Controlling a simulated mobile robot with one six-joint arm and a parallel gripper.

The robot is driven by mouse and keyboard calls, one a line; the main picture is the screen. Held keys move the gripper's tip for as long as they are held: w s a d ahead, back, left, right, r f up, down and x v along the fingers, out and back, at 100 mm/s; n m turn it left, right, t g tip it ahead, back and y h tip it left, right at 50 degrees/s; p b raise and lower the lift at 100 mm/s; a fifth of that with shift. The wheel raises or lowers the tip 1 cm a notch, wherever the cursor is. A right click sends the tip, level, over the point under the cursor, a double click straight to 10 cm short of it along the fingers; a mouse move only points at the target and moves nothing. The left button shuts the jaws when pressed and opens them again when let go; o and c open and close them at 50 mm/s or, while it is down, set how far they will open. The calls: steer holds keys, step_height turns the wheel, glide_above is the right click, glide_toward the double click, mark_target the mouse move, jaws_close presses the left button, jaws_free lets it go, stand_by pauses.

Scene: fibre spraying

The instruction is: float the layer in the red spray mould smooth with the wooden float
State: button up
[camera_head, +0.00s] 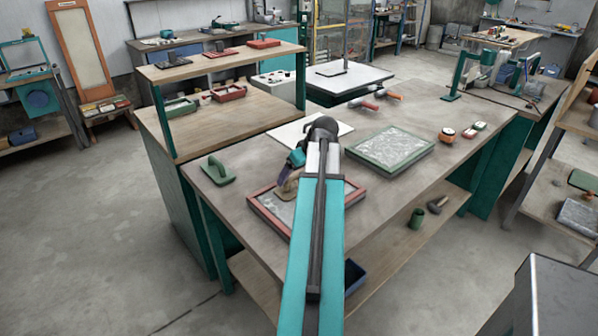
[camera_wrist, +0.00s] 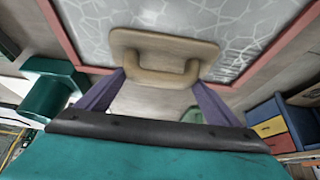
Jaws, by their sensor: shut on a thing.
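The red spray mould (camera_head: 256,202) lies on the near end of the workbench, partly hidden behind my arm. Inside it is a pale grey layer (camera_head: 283,212) with a web of whitish fibre lines. In the wrist view the mould's red rim (camera_wrist: 67,38) frames this layer (camera_wrist: 240,22). The wooden float (camera_head: 287,187) is tan with a looped handle. My gripper (camera_head: 292,176) is shut on it, with purple fingers either side of the handle. In the wrist view the float (camera_wrist: 150,42) overlaps the mould near one rim. I cannot tell whether it touches the layer.
A green float-like tool (camera_head: 218,171) lies left of the red mould. A green-framed mould (camera_head: 391,151) with a similar grey layer lies to the right. A white board (camera_head: 330,126) is behind my gripper. Orange-handled tools (camera_head: 388,94) and small round items (camera_head: 447,135) lie farther back.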

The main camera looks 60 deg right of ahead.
stand_by(0.3)
steer(key=shift+w+a, duration=0.3)
steer(key=shift+a, duration=0.65)
steer(key=shift+a, duration=0.15)
steer(key=shift+w+a, duration=0.35)
steer(key=shift+a, duration=0.4)
steer(key=shift+a, duration=0.1)
steer(key=shift+w+a, duration=0.25)
steer(key=shift+a, duration=0.55)
steer(key=shift+s+d+p, duration=0.3)
steer(key=shift+d, duration=0.65)
